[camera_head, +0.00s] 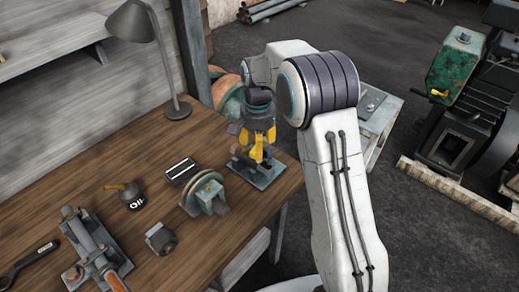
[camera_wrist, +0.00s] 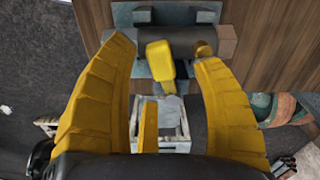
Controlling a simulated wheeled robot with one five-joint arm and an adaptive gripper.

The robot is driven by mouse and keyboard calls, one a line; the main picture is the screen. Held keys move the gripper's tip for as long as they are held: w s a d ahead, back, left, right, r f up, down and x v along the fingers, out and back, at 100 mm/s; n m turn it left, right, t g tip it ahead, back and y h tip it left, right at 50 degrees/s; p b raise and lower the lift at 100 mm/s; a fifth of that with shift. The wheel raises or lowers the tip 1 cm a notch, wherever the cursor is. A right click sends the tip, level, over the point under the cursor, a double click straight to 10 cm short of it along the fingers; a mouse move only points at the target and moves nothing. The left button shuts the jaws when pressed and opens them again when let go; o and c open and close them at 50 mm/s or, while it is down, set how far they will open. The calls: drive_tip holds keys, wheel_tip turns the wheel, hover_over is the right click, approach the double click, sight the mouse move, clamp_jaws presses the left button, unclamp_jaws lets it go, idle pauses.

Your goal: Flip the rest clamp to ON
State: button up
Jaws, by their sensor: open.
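My gripper (camera_head: 255,148) points down over the right end of the wooden bench, above a small grey fixture. In the wrist view its two yellow fingers (camera_wrist: 165,58) are spread apart. A yellow block-shaped lever (camera_wrist: 160,60) stands between them, with gaps on both sides. The lever sits at a grey horizontal cylinder on a blue-grey plate (camera_wrist: 125,17); this looks like the rest clamp. The plate also shows in the head view (camera_head: 262,177), where the fingers largely hide the lever. No ON marking is readable. A thin yellow bar (camera_wrist: 148,128) shows lower down; I cannot tell what it belongs to.
A pale stand (camera_head: 375,105) is behind my arm.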

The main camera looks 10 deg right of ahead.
drive_tip(key=shift+s+d+r, duration=0.1)
drive_tip(key=shift+s+r, duration=0.05)
drive_tip(key=shift+r, duration=1.4)
drive_tip(key=shift+s+d+r, duration=0.1)
drive_tip(key=shift+s+r, duration=0.05)
drive_tip(key=shift+r, duration=1.35)
drive_tip(key=shift+o, duration=0.2)
